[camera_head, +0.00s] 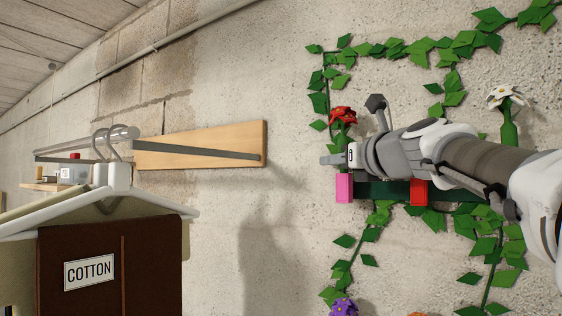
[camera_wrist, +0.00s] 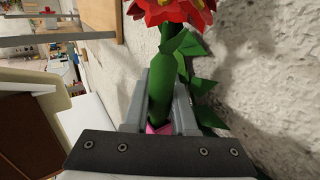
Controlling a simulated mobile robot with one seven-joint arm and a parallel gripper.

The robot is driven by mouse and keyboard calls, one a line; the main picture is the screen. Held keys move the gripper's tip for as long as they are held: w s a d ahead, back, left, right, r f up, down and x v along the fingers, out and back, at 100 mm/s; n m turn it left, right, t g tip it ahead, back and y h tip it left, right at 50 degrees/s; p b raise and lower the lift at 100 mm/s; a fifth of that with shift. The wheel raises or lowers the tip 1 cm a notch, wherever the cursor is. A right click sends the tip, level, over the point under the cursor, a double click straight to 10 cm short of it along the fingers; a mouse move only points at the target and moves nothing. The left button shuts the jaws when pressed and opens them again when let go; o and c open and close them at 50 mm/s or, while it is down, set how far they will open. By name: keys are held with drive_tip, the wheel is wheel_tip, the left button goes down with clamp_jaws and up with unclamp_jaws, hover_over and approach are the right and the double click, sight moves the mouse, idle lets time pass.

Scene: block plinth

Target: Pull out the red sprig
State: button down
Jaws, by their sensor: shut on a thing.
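The red sprig (camera_head: 342,115) has a red flower head and a green stem, and stands upright against the wall at the right of the head view. In the wrist view its red flower (camera_wrist: 172,10) is at the top edge and its thick green stem (camera_wrist: 162,90) runs down between the fingers. My gripper (camera_head: 338,159) is shut on the stem, just below the flower. The stem's lower end meets a pink block (camera_head: 344,188), which also shows between the fingers in the wrist view (camera_wrist: 160,129). Whether the stem still sits in the block is hidden.
A red block (camera_head: 418,192) sits on a dark green ledge (camera_head: 375,190) beside the pink one. Ivy (camera_head: 440,50) climbs the wall around them. A white flower (camera_head: 505,97) is at right, a purple one (camera_head: 343,307) below.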

drive_tip(key=shift+r, duration=0.2)
drive_tip(key=shift+r+p, duration=1.55)
drive_tip(key=shift+r, duration=1.4)
drive_tip(key=shift+r, duration=2)
